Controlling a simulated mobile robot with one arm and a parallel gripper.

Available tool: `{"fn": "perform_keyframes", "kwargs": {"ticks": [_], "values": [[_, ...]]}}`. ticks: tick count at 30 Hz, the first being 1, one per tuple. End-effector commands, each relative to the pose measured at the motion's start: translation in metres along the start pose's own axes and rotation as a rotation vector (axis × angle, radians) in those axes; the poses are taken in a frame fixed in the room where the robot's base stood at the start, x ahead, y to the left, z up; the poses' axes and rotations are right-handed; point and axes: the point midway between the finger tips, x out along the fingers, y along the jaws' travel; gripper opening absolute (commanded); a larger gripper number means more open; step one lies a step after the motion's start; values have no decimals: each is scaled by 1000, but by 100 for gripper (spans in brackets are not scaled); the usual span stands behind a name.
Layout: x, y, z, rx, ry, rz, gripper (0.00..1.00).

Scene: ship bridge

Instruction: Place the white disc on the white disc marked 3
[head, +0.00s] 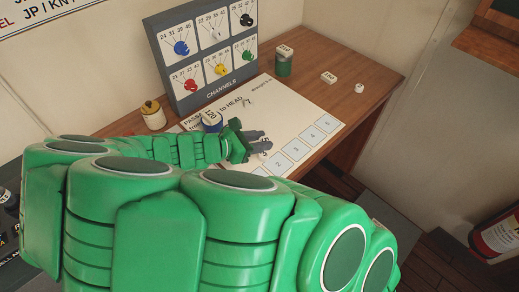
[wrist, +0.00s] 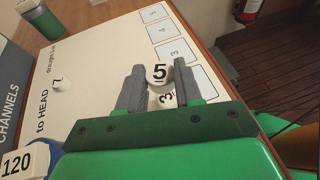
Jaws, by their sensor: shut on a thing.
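My gripper (wrist: 157,78) is low over the white printed sheet. It is shut on a white disc marked 5 (wrist: 159,73), which sits between the grey fingers. The white disc marked 3 (wrist: 166,98) shows just below it in the wrist view, partly behind the gripper's body. Whether the two discs touch I cannot tell. In the head view my gripper (head: 262,141) is over the sheet, near its row of numbered squares, and its fingers and my arm largely hide the discs. A white disc marked 7 (wrist: 57,85) lies apart on the sheet; it also shows in the head view (head: 247,102).
The sheet (head: 288,120) lies on a wooden desk (head: 345,62). A grey channels panel (head: 208,90) stands behind. A green-and-white container (head: 284,62), a small white block (head: 328,77) and a white piece (head: 359,88) stand right; a container marked 120 (wrist: 22,160) and a jar (head: 153,116) stand left.

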Motion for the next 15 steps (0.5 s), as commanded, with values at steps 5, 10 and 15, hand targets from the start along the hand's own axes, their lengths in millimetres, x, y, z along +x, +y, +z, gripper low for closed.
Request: {"fn": "perform_keyframes", "kwargs": {"ticks": [5, 10, 15], "values": [[4, 0, -9, -1, 1, 1, 6], [8, 1, -20, -1, 0, 3, 6], [14, 1, -36, -2, 1, 2, 6]]}}
